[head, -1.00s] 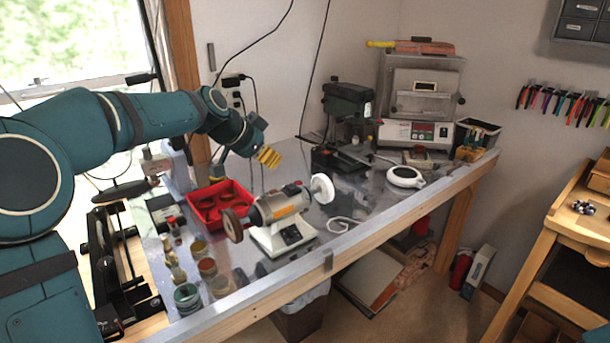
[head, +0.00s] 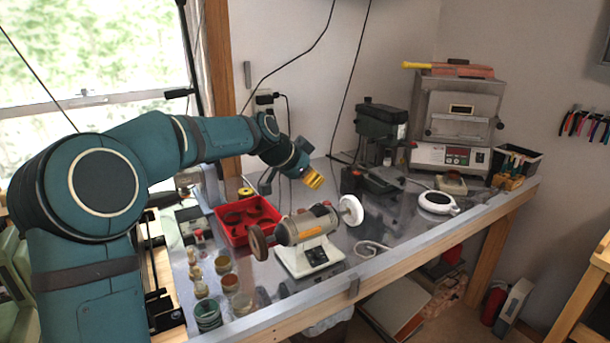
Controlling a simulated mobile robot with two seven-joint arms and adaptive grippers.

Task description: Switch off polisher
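The polisher (head: 307,226) stands on the metal-topped bench. It has a grey body, a white base with a dark switch panel (head: 316,256), a brown wheel (head: 257,242) on its left and a white wheel (head: 351,210) on its right. My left gripper (head: 314,180), with yellow fingertips, is in the air above and behind the polisher, apart from it. The fingers look close together, but their gap is too small to judge. My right gripper is not in view.
A red tray (head: 247,220) sits left of the polisher, with several jars (head: 208,314) in front of it. A drill press (head: 381,135), a white round device (head: 437,202) and a small furnace (head: 455,125) stand to the right.

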